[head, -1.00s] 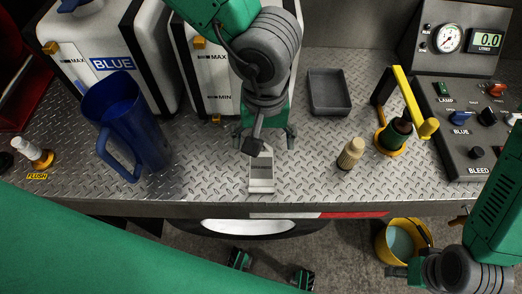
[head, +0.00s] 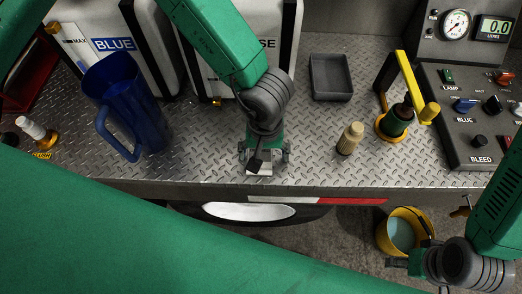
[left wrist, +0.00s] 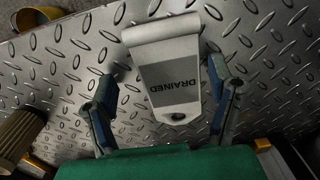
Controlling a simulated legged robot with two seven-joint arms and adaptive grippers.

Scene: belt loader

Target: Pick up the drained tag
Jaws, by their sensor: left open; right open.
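The drained tag is a pale grey tapered plate with "DRAINED" printed on it; it lies flat on the metal deck near its front edge. In the left wrist view the drained tag (left wrist: 172,78) sits between the two spread fingers of my left gripper (left wrist: 160,88). In the head view my left gripper (head: 263,158) is low over the deck and hides most of the tag (head: 259,173). The fingers are apart, one on each side of the tag. My right gripper (head: 398,264) is at the lower right, beside the yellow bucket, open and away from the tag.
A blue jug (head: 125,105) stands to the left. A tan ribbed knob (head: 349,138) stands close right of my left gripper, with a yellow-handled valve (head: 397,118) beyond. A grey tray (head: 330,78) sits behind. A yellow bucket (head: 424,222) is below the deck edge.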

